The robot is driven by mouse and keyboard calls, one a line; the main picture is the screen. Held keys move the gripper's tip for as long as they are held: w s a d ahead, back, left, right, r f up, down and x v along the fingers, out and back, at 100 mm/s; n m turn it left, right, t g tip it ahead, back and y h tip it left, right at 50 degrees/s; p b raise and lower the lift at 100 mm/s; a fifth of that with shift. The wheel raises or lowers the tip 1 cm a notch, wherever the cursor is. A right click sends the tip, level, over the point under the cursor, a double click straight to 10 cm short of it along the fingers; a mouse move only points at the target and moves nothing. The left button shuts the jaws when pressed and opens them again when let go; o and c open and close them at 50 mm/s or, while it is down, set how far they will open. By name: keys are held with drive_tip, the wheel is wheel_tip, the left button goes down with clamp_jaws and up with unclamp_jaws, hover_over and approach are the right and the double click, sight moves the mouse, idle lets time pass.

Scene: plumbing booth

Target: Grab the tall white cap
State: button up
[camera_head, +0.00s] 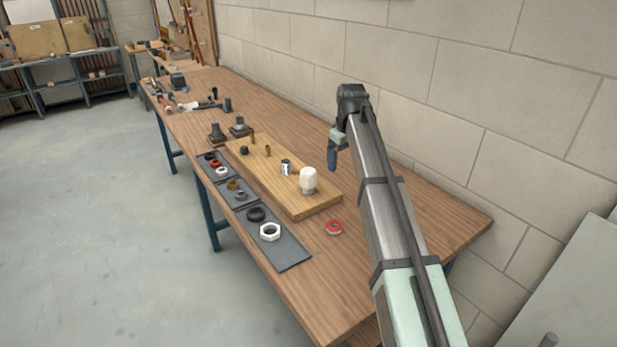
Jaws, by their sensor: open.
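The tall white cap (308,179) stands upright near the front end of a light wooden board (314,206) on the workbench. It has a rounded top and is fully in view. My gripper (332,166) hangs at the end of my arm, pointing down, to the right of the cap in the picture and apart from it. It is open, with nothing seen in it. The fingertips are small and dark, and their gap is hard to make out.
A metallic fitting (286,167) and small brass pieces (267,151) stand on the board. Grey mats (287,251) with rings and nuts lie along the bench's left edge. A block wall (440,100) runs behind the bench.

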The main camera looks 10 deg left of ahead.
sight(308, 170)
drive_tip(key=a+r+n+g+y, duration=0.1)
drive_tip(key=a+r+n, duration=0.4)
drive_tip(key=a, duration=0.4)
drive_tip(key=f, duration=0.2)
drive_tip(key=a+f, duration=0.1)
drive_tip(key=f, duration=0.5)
drive_tip(key=shift+w+a+f, duration=0.1)
drive_tip(key=shift+w+a, duration=0.15)
drive_tip(key=shift+a, duration=0.1)
drive_tip(key=shift+w+a+f, duration=0.15)
drive_tip(key=shift+f, duration=1.25)
drive_tip(key=shift+w+a+f, duration=0.15)
drive_tip(key=shift+f, duration=1.25)
drive_tip(key=c, duration=1.1)
drive_tip(key=shift+r, duration=0.15)
